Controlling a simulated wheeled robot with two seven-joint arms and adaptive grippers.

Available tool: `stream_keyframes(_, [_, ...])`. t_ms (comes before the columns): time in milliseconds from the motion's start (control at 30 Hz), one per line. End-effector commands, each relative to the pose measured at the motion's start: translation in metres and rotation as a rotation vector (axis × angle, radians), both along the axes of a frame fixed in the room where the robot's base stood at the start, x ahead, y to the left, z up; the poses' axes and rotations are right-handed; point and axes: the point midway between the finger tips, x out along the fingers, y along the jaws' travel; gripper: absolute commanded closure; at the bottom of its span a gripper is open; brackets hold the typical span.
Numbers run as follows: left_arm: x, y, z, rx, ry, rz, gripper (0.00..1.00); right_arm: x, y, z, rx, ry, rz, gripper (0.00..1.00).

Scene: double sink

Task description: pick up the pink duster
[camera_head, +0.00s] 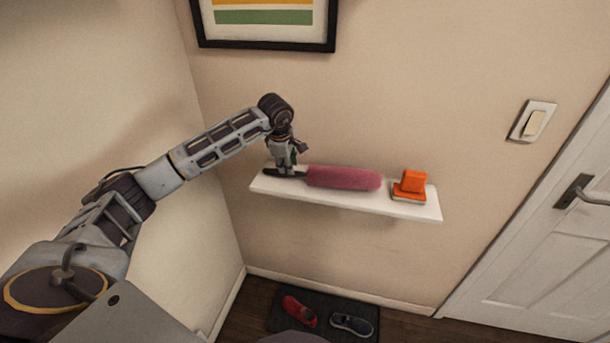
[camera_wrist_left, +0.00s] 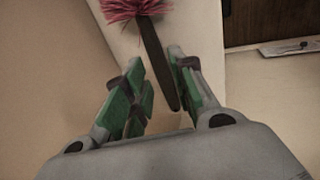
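The pink duster (camera_head: 343,178) lies on the white wall shelf, its fluffy head toward the middle and its dark handle (camera_head: 272,172) toward the shelf's left end. In the left wrist view the pink head (camera_wrist_left: 135,8) shows at the top and the dark handle (camera_wrist_left: 154,52) runs down between my fingers. My left gripper (camera_head: 287,167) is at the handle from above, at the shelf's left part. In the left wrist view its green-padded fingers (camera_wrist_left: 158,75) are apart on either side of the handle, with a gap on the left finger's side. My right gripper is not in view.
The white shelf (camera_head: 425,209) also bears orange block-like items (camera_head: 411,183) at its right end. A framed picture (camera_head: 265,46) hangs above. A light switch (camera_head: 533,122) and a white door (camera_head: 540,270) are at the right. Shoes (camera_head: 299,310) lie on a dark floor mat below.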

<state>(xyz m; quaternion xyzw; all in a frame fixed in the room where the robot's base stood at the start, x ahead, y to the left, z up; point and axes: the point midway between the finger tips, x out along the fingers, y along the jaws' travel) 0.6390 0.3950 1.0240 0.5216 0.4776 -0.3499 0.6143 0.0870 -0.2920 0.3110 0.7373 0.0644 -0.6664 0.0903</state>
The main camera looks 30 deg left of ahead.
Motion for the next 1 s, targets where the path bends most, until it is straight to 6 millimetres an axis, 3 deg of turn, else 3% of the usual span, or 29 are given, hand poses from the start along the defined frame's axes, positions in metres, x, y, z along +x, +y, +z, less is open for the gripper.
stream_keyframes(400, [0.013, 0.0, -0.038, -0.001, 0.001, 0.001, 0.74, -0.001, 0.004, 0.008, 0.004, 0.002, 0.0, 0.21])
stream_keyframes(900, [0.014, 0.001, -0.04, 0.0, 0.0, 0.001, 0.74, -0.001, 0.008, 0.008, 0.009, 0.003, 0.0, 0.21])
stream_keyframes(1000, [0.014, 0.001, -0.04, 0.0, 0.0, 0.001, 0.86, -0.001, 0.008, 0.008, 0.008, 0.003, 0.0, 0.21])
